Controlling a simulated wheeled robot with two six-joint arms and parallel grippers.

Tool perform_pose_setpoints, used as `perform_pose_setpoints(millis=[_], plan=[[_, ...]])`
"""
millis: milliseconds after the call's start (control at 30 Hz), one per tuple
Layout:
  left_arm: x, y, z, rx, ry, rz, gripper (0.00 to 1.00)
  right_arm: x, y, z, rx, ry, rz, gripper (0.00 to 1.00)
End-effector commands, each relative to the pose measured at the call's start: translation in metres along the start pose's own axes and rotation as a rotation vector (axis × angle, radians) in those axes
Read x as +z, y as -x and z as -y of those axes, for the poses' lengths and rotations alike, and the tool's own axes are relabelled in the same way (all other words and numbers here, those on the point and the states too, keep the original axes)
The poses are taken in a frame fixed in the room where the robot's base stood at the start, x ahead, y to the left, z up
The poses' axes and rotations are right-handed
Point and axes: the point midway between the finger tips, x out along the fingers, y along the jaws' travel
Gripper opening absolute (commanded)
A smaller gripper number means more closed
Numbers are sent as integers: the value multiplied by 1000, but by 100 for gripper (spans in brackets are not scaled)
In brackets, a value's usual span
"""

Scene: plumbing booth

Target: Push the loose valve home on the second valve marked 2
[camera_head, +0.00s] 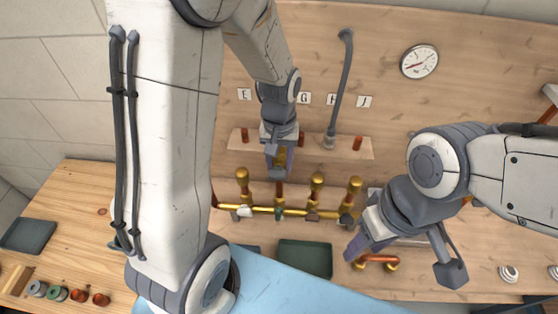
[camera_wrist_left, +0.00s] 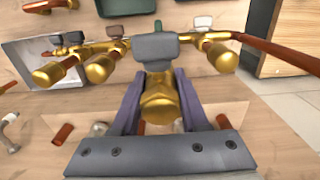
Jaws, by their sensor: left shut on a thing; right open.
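A brass manifold (camera_head: 300,213) runs along the back of the bench, with several upright brass valve bodies. My left gripper (camera_head: 279,165) is shut on a brass valve (camera_wrist_left: 160,105) above the second position from the left in the head view. A copper stub shows below it in the head view. Whether the valve is fully seated is hidden. No number 2 is legible. My right gripper (camera_head: 362,228) is open near the manifold's right end, holding nothing.
Neighbouring brass valves stand close on both sides, at left (camera_head: 242,176) and right (camera_head: 317,180). A wooden shelf (camera_head: 350,146) with copper stubs and a grey hose is behind. A dark green tray (camera_head: 305,257) and a copper elbow piece (camera_head: 380,259) lie in front.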

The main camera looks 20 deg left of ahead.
Motion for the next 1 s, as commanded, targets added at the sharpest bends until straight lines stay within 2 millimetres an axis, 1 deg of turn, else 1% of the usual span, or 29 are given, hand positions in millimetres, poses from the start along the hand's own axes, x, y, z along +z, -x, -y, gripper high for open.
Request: perform_pose_setpoints(millis=[367, 1000], plan=[[0, -1, 0, 0, 0, 0, 0, 0, 0, 0, 0, 0, 0, 50], [0, -16, 0, 0, 0, 0, 0, 1, -12, -1, 0, 0, 0, 50]])
